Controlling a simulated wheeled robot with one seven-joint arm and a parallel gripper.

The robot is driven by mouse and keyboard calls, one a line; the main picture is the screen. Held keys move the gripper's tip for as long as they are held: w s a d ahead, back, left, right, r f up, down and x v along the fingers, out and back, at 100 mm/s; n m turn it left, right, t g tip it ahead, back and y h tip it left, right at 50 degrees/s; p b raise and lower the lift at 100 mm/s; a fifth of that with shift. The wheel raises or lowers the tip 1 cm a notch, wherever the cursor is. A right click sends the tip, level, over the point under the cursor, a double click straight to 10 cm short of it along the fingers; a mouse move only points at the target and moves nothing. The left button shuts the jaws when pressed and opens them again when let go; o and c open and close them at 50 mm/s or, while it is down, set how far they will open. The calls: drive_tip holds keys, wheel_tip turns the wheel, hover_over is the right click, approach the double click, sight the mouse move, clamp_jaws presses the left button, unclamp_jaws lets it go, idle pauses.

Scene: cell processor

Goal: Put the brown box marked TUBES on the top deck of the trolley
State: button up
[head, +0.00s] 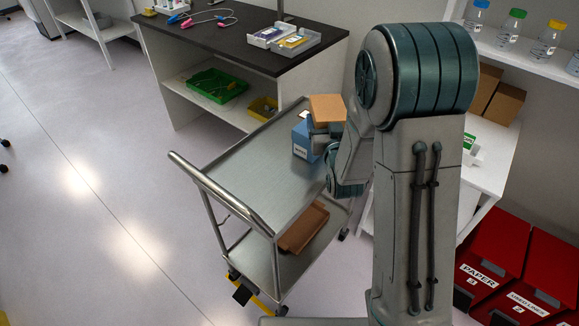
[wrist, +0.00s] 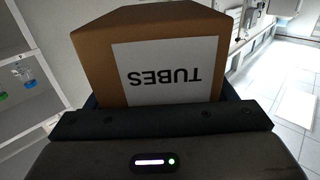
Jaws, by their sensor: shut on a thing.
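The brown box marked TUBES (wrist: 165,68) fills the middle of the wrist view, its white label reading upside down. My gripper (wrist: 160,110) is shut on it. In the head view the box (head: 327,106) shows its brown top above the far right part of the trolley's top deck (head: 262,165). I cannot tell whether its underside touches anything. My gripper (head: 332,135) is partly hidden by my arm. A blue labelled box (head: 302,140) stands on the top deck at its far end, just left of and below the brown box.
The near and middle parts of the top deck are clear. The trolley's lower deck holds a brown tray (head: 304,228). A dark bench (head: 240,35) stands behind the trolley. Red bins (head: 495,260) and a white shelf with bottles (head: 515,42) are at the right.

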drive_tip(key=s+a+f+n+g+y+b, duration=0.45)
drive_tip(key=a+n+g+y+b, duration=0.35)
drive_tip(key=y+b, duration=0.45)
drive_tip(key=shift+n+t, duration=0.5)
drive_tip(key=shift+n, duration=0.2)
drive_tip(key=f+b, duration=0.1)
drive_tip(key=f, duration=0.2)
drive_tip(key=a+f+b, duration=0.1)
drive_tip(key=f, duration=0.1)
drive_tip(key=f+b, duration=0.1)
drive_tip(key=f, duration=0.2)
drive_tip(key=shift+s+a+f, duration=0.15)
drive_tip(key=shift+s+f, duration=0.1)
drive_tip(key=shift+f, duration=0.05)
drive_tip(key=shift+f, duration=0.1)
drive_tip(key=shift+f+b, duration=0.15)
drive_tip(key=shift+b, duration=0.15)
drive_tip(key=o, duration=1.4)
